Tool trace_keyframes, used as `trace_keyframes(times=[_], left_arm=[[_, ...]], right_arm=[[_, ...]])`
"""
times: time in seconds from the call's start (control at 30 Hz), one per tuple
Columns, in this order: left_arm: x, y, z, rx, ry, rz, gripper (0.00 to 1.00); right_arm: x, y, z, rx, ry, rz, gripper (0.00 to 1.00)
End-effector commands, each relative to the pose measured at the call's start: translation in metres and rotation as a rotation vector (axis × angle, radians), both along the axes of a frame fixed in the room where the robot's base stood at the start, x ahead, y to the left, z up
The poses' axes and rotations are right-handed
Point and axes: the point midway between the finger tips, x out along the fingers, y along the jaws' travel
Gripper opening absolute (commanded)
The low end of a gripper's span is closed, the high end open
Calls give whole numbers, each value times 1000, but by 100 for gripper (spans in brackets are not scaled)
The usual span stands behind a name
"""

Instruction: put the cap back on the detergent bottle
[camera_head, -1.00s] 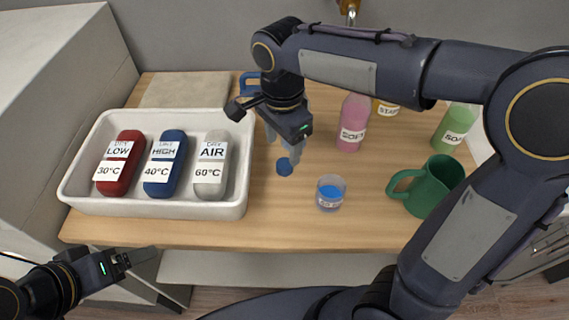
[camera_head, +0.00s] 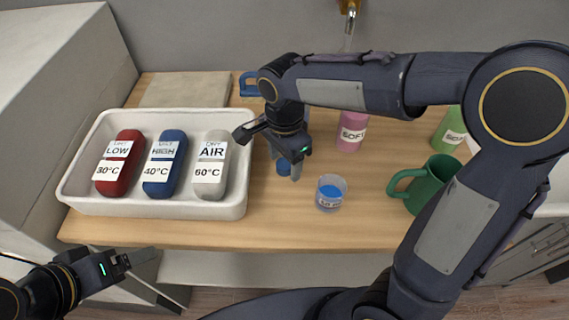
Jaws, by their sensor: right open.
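A small blue cap (camera_head: 284,169) lies on the wooden counter to the right of the white tray. My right gripper (camera_head: 286,166) is open and low over the cap, pointing down, with its fingers close around or beside it; I cannot tell whether they touch it. A blue handled thing (camera_head: 249,85), perhaps the detergent bottle, shows at the back, mostly hidden behind my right arm. My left gripper (camera_head: 138,258) is at the lower left, in front of the counter and away from the cap; its jaw state is unclear.
The white tray (camera_head: 150,207) holds red, blue and grey labelled bottles. A measuring cup with blue liquid (camera_head: 331,193) stands right of the cap. A green mug (camera_head: 428,184), pink bottle (camera_head: 351,130) and green bottle (camera_head: 447,132) stand further right. The front counter strip is clear.

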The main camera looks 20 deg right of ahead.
Motion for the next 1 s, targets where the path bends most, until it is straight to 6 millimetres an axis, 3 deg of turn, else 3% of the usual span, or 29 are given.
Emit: trace_keyframes(times=[0.13, 0.5, 0.83, 1.0], left_arm=[[0, 0, 0, 0, 0, 0, 82], [0, 0, 0, 0, 0, 0, 82], [0, 0, 0, 0, 0, 0, 82], [0, 0, 3, 0, 0, 0, 82]], right_arm=[[0, 0, 0, 0, 0, 0, 59], [0, 0, 0, 0, 0, 0, 12], [0, 0, 3, 0, -1, 0, 12], [1, 0, 19, 1, -3, 0, 12]])
